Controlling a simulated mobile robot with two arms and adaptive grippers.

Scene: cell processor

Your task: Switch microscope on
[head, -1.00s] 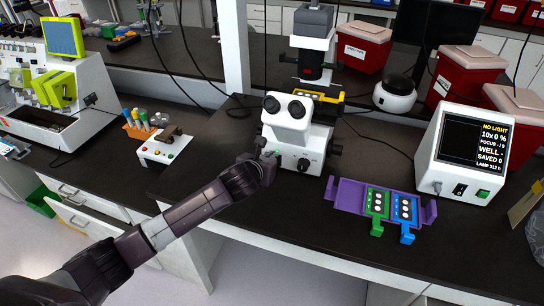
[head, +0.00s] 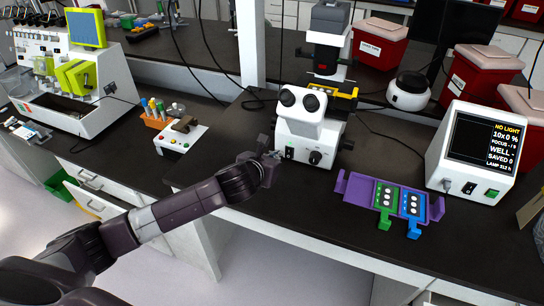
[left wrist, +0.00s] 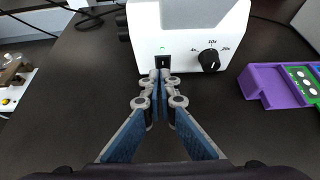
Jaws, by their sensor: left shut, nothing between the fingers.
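The white microscope (head: 302,126) stands on the dark bench, with twin eyepieces facing me. Its lower front has a black switch (left wrist: 162,62) with a small green mark above it, and a black knob (left wrist: 209,60) marked 4x, 10x, 20x. My left gripper (head: 275,156) is at the microscope's lower left front. In the left wrist view its fingers are shut and empty, with the tips just in front of the switch. I cannot tell whether they touch it. The display box (head: 473,152) at right reads "NO LIGHT", 10x, 0 %. My right gripper is not in view.
A purple tray (head: 358,190) with green and blue slide holders lies right of the microscope. A small white device (head: 180,138) and an orange tube rack (head: 155,123) stand at left. Red bins (head: 468,80) stand behind. Bare bench lies left of my gripper.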

